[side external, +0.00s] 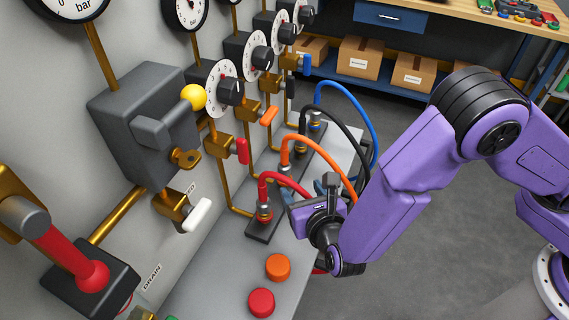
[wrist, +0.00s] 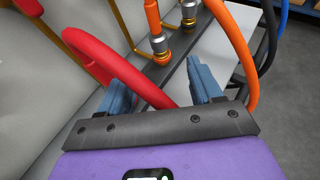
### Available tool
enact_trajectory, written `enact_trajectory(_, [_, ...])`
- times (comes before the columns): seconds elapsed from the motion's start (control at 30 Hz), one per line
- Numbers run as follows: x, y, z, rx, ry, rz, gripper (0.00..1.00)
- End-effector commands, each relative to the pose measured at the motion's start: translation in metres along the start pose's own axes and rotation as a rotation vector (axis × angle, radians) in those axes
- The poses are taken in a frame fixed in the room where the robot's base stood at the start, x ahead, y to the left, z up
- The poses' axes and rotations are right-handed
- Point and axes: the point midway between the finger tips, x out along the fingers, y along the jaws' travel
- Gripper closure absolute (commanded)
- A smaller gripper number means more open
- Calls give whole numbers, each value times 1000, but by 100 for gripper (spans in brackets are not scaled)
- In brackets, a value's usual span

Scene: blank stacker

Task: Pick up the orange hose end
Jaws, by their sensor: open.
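The orange hose end (side external: 286,152) stands upright on a metal fitting on the dark rail, second from the near end. The red hose (wrist: 128,75) crosses the space between the fingers. The orange hose's loop passes outside the right finger. In the side view my gripper (side external: 307,190) is partly hidden by its own purple body.
A black hose (side external: 345,125) and a blue hose (side external: 355,95) arch beyond the orange one. The red hose's fitting (side external: 264,212) is nearest on the rail (side external: 258,232). Gauges, valves and pipes line the wall at left. Orange (side external: 277,267) and red (side external: 261,302) buttons sit on the bench.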

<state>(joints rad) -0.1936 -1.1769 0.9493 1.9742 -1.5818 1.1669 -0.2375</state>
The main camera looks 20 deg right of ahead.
Motion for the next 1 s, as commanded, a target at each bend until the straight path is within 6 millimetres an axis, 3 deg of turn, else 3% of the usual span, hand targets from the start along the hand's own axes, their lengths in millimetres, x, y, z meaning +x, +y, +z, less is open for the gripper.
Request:
enact_trajectory(0.2, [43, -2, 0, 2, 1, -5, 35])
enact_trajectory(0.4, [74, -1, 0, 2, 2, -3, 35])
enact_trajectory(0.67, [90, 0, -1, 1, 1, -2, 35])
enact_trajectory(1.0, [132, 3, -4, 2, 1, -3, 35])
